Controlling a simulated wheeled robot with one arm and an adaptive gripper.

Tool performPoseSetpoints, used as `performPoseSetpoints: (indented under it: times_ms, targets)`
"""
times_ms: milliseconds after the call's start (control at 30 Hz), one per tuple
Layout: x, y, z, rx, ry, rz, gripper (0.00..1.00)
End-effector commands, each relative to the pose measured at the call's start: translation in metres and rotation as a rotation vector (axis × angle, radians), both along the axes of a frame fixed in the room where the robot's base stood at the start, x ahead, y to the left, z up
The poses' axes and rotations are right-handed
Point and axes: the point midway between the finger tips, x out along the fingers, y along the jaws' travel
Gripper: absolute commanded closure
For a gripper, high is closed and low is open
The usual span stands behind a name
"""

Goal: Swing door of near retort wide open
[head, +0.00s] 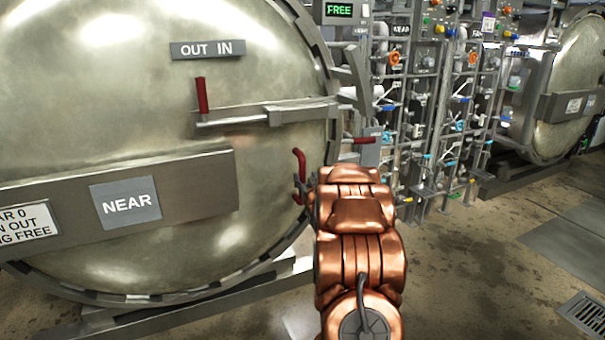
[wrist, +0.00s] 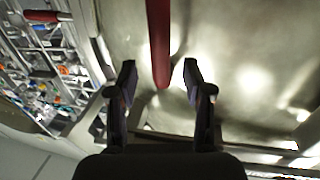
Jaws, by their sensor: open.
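The near retort's door (head: 130,110) is a large round steel disc filling the left of the head view, with a NEAR plate (head: 126,202). It appears to sit in its ring; I cannot tell whether it is slightly ajar. A red handle (head: 299,162) stands at the door's right side. In the wrist view this red handle (wrist: 159,40) hangs down between the two dark fingers of my gripper (wrist: 159,78). The fingers are apart, with a gap on each side of the handle. In the head view my arm mostly hides the gripper.
A bolt bar (head: 265,114) with an upright red lever (head: 202,95) crosses the door. Another red lever (head: 362,140) juts out at the rim. Pipes and valves (head: 430,110) stand to the right, under a FREE display (head: 339,10). Open floor (head: 480,270) lies front right.

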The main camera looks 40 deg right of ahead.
Motion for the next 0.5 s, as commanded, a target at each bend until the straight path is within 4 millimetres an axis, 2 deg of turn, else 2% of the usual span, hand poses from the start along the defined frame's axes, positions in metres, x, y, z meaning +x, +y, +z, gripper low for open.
performPoseSetpoints:
  times_ms: [300,500]
  targets:
    - [0.031,-0.018,-0.001,0.000,0.000,0.000,0.49]
    - [0.045,-0.026,0.001,-0.001,0.000,0.000,0.49]
